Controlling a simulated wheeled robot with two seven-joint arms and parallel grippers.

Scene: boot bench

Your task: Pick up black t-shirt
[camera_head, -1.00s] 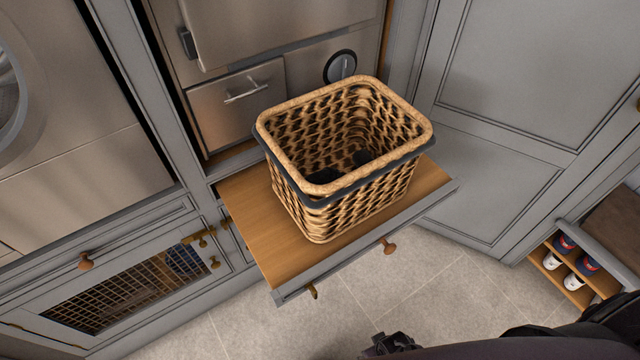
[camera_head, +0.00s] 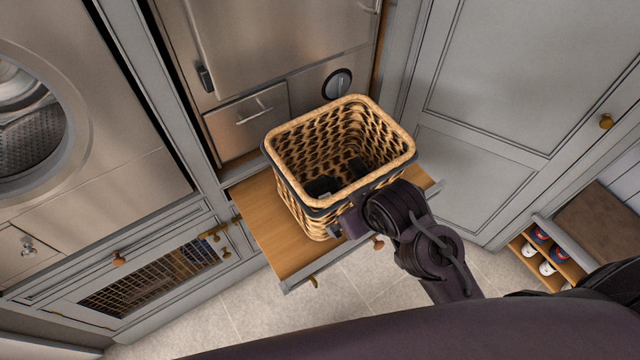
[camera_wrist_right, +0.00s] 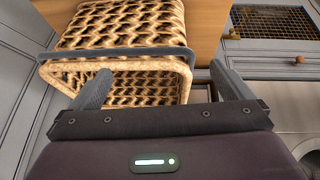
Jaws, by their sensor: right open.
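A tan woven basket (camera_head: 290,150) with a dark band stands on a pulled-out wooden shelf. Dark shapes (camera_head: 322,187) lie low inside it. They may be the black t-shirt, but I cannot make out a shirt clearly. My right gripper (camera_head: 346,218) is at the basket's near rim, coming from the lower right. In the right wrist view the open gripper's (camera_wrist_right: 160,68) fingers straddle part of the basket (camera_wrist_right: 120,30), with the left finger overlapping its rim. Nothing shows held between the fingers. My left gripper is out of view.
The wooden shelf (camera_head: 262,222) has bare space left of the basket. A steel appliance (camera_head: 270,40) stands behind it, and a round-door machine (camera_head: 100,190) is at left. A grey cabinet door (camera_head: 510,80) and shoe cubby (camera_head: 545,255) are at right.

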